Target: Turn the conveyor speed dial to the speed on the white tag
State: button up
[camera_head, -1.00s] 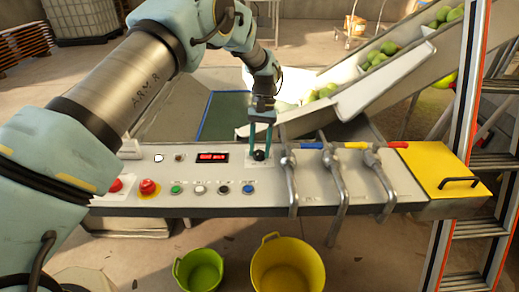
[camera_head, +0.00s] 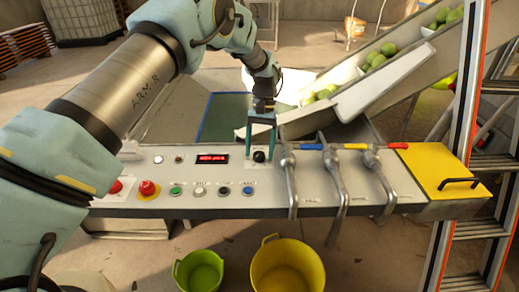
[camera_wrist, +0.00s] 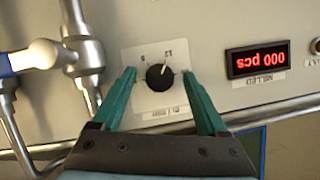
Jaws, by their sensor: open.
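The black speed dial (camera_head: 259,156) is on the grey control panel, left of the levers. In the wrist view the dial (camera_wrist: 159,77) sits on a white scale plate (camera_wrist: 150,53), seen upside down. Its white pointer line points up and slightly right in that view, toward a printed mark too small to read surely. My gripper (camera_head: 261,143) is open over the dial. In the wrist view its green fingers (camera_wrist: 159,78) stand on either side of the knob, with a gap at each side. I cannot make out a white tag with a speed.
Metal levers with blue, yellow and red grips (camera_head: 395,144) stand right of the dial. A red counter display (camera_head: 212,158), coloured buttons (camera_head: 175,191) and a red emergency stop (camera_head: 148,188) are to the left. A yellow box (camera_head: 440,166) and a ladder (camera_head: 463,150) are at the right.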

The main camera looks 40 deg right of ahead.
jog(key=b+v, duration=0.2)
jog(key=v, duration=0.8)
jog(key=shift+r, duration=0.4)
jog(key=shift+w, duration=0.1)
jog(key=w+a+r+n+t+h, duration=0.15)
jog(key=w+a, duration=0.25)
jog(key=a, duration=0.5)
jog(key=w+a+r+n+h, duration=0.1)
jog(key=w+a+n, duration=0.1)
jog(key=w+a, duration=0.5)
jog(key=w+a+r+n+h, duration=0.1)
jog(key=w+a+r+n, duration=0.1)
jog(key=a, duration=1)
jog(key=s+a+n+t, duration=0.1)
jog(key=s+a, duration=0.3)
jog(key=a, duration=0.4)
jog(key=s+a+f+n+t, duration=0.1)
jog(key=s+a, duration=0.3)
jog(key=a, duration=0.4)
jog(key=s+a+n+t, duration=0.1)
jog(key=s+a, duration=0.3)
jog(key=a, duration=0.5)
jog(key=shift+f+n, duration=0.25)
jog(key=shift+n, duration=0.3)
